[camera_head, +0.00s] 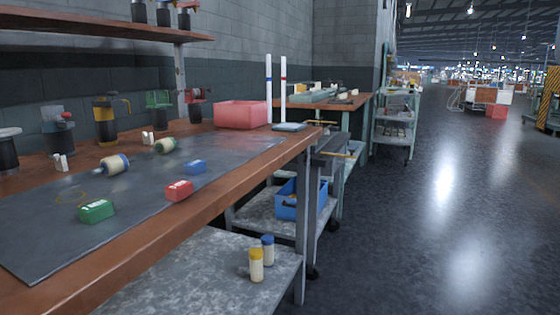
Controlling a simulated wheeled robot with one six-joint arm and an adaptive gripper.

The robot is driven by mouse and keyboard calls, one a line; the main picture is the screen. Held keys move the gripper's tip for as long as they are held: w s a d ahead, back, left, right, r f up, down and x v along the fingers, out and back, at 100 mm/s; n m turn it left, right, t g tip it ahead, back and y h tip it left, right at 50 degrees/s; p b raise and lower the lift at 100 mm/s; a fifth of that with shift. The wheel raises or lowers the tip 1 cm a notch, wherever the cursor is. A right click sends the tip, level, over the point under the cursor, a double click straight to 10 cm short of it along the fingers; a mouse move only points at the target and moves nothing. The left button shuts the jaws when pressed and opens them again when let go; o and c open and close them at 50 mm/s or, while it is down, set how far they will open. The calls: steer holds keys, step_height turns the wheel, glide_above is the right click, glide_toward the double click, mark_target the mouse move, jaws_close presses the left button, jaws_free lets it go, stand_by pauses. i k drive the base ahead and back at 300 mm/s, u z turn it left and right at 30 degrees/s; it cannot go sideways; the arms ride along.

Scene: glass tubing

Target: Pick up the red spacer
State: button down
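A small red block (179,190), which looks like the red spacer, lies on the dark mat (235,158) close to the front edge of the wooden workbench. A blue block (196,167) lies just behind it, apart from it. A green block (96,211) lies to its left, nearer to me. Nothing covers the red block. My gripper is not in view, so its state and its distance from the block do not show.
Two cream rolls (115,164) (165,146) lie farther back on the mat. A red bin (241,115) and two white upright tubes (268,90) (283,92) stand at the far end. A grey lower shelf (200,283) juts out below. The floor (440,230) at right is clear.

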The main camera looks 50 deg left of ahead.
mark_target(177, 191)
steer(key=z, duration=0.35)
steer(key=k, duration=0.6)
steer(key=u, duration=1.3)
